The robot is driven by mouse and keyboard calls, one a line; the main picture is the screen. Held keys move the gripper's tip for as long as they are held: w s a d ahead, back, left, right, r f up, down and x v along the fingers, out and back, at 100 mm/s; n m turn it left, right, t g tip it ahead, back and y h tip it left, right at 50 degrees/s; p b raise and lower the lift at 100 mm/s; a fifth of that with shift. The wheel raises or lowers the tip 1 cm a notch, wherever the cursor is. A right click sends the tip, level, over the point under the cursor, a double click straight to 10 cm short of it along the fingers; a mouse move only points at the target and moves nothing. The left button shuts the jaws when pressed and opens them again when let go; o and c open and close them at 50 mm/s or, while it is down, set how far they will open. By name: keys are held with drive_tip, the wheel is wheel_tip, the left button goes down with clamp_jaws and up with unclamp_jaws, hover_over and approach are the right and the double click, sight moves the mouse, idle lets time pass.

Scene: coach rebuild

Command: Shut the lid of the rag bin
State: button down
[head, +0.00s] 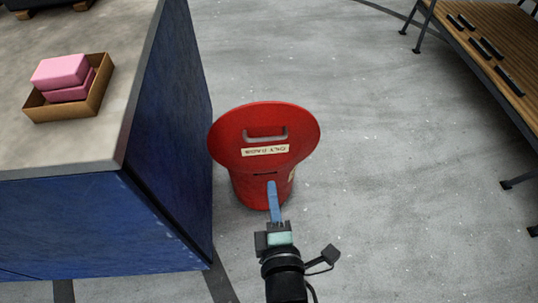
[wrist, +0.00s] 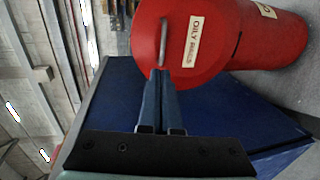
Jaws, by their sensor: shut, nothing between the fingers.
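The red rag bin (head: 250,190) stands on the floor beside a blue cabinet. Its round red lid (head: 228,142) appears raised and tilted, with its outer face, slot-like handle and upside-down label towards me. The bin's mouth is hidden behind the lid. In the wrist view the lid (wrist: 215,62) and bin body (wrist: 275,42) lie sideways just beyond the fingers. My gripper (head: 271,183) is shut and empty, its blue fingers in front of the bin just below the lid's near edge. The fingertips (wrist: 160,72) overlap the lid in the wrist view; I cannot tell whether they touch.
The blue cabinet (head: 165,130) stands close on the bin's left. A tan tray (head: 78,113) with pink blocks sits on its grey top. A wooden bench (head: 490,50) with dark bars is at the upper right. The floor (head: 400,190) right of the bin is clear.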

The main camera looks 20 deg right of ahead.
sight(265, 139)
drive_tip(key=b+x, duration=0.1)
drive_tip(key=x, duration=0.3)
drive_tip(key=b+x, duration=0.1)
drive_tip(key=x, duration=0.3)
drive_tip(key=b+x, duration=0.1)
drive_tip(key=x, duration=0.3)
drive_tip(key=shift+w+d+f, duration=0.15)
drive_tip(key=shift+w+f, duration=0.1)
drive_tip(key=shift+f, duration=0.15)
drive_tip(key=shift+w+d+f+b, duration=0.15)
drive_tip(key=shift+w+b, duration=0.2)
drive_tip(key=shift+w, duration=0.2)
drive_tip(key=shift+w+r, duration=0.1)
drive_tip(key=shift+r, duration=0.1)
